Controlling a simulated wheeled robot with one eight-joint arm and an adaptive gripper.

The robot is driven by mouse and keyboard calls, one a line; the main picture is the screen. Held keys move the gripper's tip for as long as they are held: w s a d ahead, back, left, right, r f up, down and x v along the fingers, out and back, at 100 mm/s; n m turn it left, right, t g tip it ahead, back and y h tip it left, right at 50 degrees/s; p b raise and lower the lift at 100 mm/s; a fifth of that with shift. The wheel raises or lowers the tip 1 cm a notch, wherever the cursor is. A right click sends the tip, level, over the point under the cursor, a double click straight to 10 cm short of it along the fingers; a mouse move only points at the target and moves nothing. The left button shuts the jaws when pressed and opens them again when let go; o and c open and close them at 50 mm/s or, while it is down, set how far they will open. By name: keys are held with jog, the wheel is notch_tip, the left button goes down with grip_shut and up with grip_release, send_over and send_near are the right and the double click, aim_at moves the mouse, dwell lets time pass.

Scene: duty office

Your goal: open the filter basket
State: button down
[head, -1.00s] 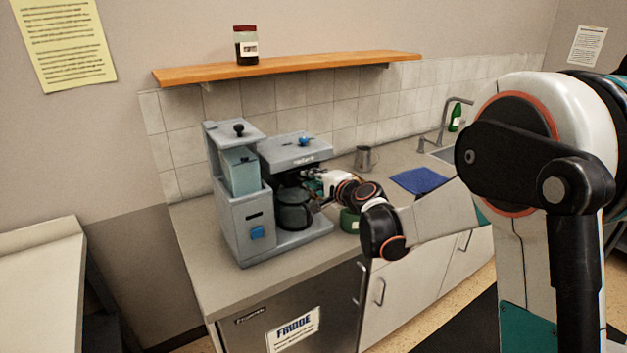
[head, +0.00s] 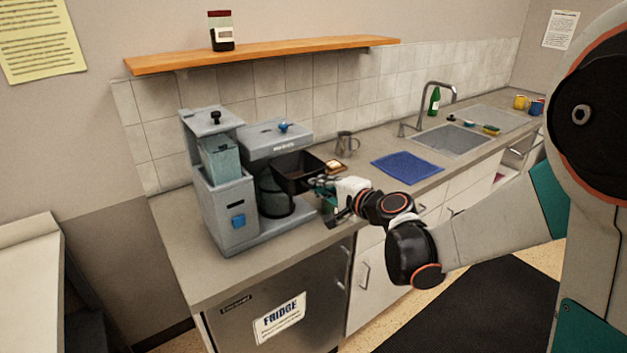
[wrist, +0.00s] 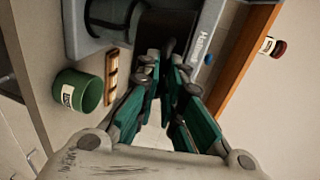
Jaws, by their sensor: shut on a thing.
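The coffee machine (head: 232,200) is grey and stands on the counter at left. Its black filter basket (head: 297,168) sticks out from under the machine's head, toward my gripper, with its open top showing. The glass pot (head: 270,198) stands below it on the machine's base. My gripper (head: 318,182) is at the basket's outer side, shut on its handle. In the wrist view, the green-padded fingers (wrist: 167,62) close around a small dark handle end, with the dark basket (wrist: 155,32) just beyond. The fingers partly hide the handle.
A metal mug (head: 346,144) and blue mat (head: 407,168) are farther right. A wooden shelf (head: 270,52) with a jar (head: 221,31) hangs above.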

jog(key=c, duration=1.7)
grip_release()
jog(key=v, duration=1.2)
jog(key=s+d+f+n+g+h, duration=0.1)
jog(key=s+d+n+g+h, duration=0.1)
jog(key=s, duration=0.5)
jog(key=s+d+f+n+g+h, duration=0.2)
jog(key=s+d+n+h, duration=0.1)
jog(key=s, duration=0.5)
jog(key=s+d+f+n+g+h+b, duration=0.1)
jog(key=s+d+n+h, duration=0.2)
jog(key=s+n, duration=0.3)
jog(key=shift+s+d+f+g+h, duration=0.15)
jog(key=shift+s+d+f+g, duration=0.1)
jog(key=shift+s, duration=0.3)
jog(key=shift+s+d+f+g+h, duration=0.15)
jog(key=shift+s+d, duration=0.1)
jog(key=shift+s, duration=0.35)
